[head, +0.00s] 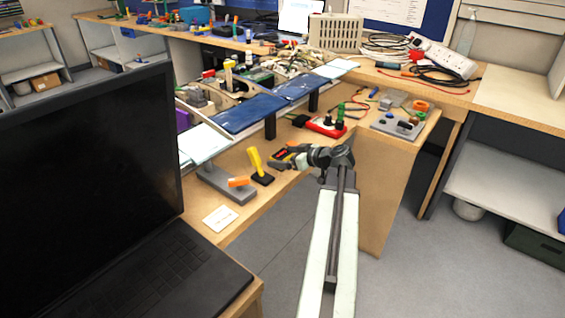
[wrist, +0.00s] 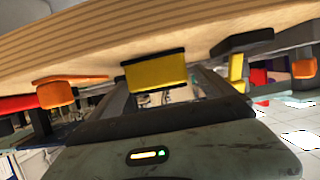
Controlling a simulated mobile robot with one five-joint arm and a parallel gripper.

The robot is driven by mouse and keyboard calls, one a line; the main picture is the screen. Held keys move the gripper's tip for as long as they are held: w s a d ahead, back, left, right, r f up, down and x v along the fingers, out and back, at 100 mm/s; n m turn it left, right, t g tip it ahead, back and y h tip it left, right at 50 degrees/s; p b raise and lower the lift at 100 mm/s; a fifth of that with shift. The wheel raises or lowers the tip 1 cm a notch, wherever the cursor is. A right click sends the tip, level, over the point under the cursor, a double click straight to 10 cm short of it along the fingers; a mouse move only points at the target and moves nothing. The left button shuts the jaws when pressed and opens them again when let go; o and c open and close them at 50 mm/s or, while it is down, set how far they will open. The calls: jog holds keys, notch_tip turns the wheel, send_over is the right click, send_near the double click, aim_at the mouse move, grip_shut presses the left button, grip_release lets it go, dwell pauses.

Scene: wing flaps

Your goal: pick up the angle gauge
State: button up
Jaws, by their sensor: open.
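A small yellow block with a black edge (wrist: 155,74) is at the table edge in the wrist view, straight ahead of my gripper (wrist: 160,98). It may be the angle gauge; no label is readable. In the head view my gripper (head: 303,156) is at the bench's front edge, beside small black, yellow and red items (head: 282,157) that it partly hides. My gripper is open, and I see no thing held. Contact with the yellow block cannot be told. A yellow lever on a black base (head: 260,167) stands to the left.
A grey block with an orange part (head: 238,183) and a white card (head: 220,218) lie on the bench. Blue panels (head: 245,111) stand behind. A red-based tool (head: 325,126) is to the right. A black laptop (head: 90,160) fills the left.

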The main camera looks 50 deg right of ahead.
aim_at(282, 153)
jog(key=shift+x, duration=0.8)
jog(key=shift+s, duration=0.15)
jog(key=c, duration=1.5)
jog(key=shift+r+p, duration=0.45)
jog(key=shift+c, duration=0.2)
notch_tip(282, 153, up, 3)
jog(key=p, duration=0.3)
jog(key=shift+r, duration=0.1)
jog(key=s+p, duration=0.1)
jog(key=s, duration=1.5)
jog(key=shift+r, duration=0.45)
